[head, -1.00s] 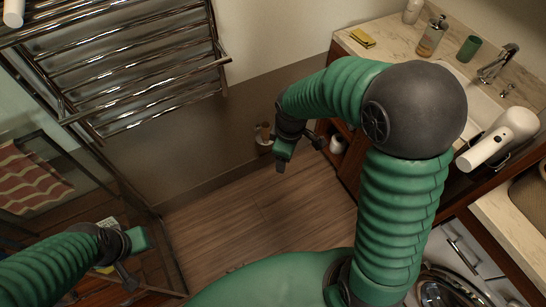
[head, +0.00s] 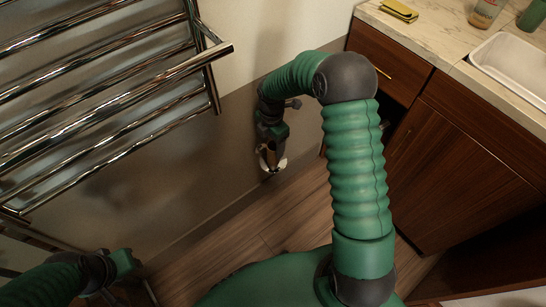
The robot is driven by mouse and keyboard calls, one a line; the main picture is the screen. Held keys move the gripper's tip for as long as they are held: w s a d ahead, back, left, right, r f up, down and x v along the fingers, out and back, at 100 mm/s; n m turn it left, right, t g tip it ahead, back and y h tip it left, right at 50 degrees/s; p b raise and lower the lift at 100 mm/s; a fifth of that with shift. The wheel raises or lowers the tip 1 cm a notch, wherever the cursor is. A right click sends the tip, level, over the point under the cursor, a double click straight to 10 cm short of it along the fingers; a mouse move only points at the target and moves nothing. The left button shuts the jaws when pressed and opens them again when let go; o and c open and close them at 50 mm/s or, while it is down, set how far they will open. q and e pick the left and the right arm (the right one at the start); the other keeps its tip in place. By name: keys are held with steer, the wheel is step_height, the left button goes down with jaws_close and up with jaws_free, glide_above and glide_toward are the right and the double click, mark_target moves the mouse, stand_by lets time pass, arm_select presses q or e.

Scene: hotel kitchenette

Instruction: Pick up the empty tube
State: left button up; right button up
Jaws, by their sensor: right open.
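My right gripper (head: 268,158) reaches down to the dark lower wall in the middle of the head view. Its jaws are open, pointing down. A small pale holder (head: 280,165) is at the fingertips, low on the wall. A bit of brown, likely the empty tube (head: 270,156), shows between the fingers. Most of it is hidden by the gripper, and I cannot tell whether the fingers touch it. My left gripper (head: 122,264) is at the lower left, far from the tube. Its jaws are too unclear to read.
A chrome towel rack (head: 110,100) sticks out from the wall at the upper left. A wooden cabinet (head: 455,170) with a marble counter (head: 430,35) and a sink (head: 515,65) stands at the right. The wooden floor (head: 290,220) between is clear.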

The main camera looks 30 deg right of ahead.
mark_target(274, 155)
steer(key=f+b, duration=0.1)
steer(key=f, duration=0.1)
steer(key=f+b, duration=0.1)
steer(key=f, duration=0.1)
steer(key=f+b, duration=0.1)
steer(key=f, duration=0.1)
steer(key=shift+s+d+f+b, duration=0.1)
steer(key=shift+s+b, duration=0.2)
steer(key=shift+b, duration=0.05)
steer(key=shift+r, duration=0.2)
steer(key=shift+c, duration=0.4)
steer(key=c, duration=1.3)
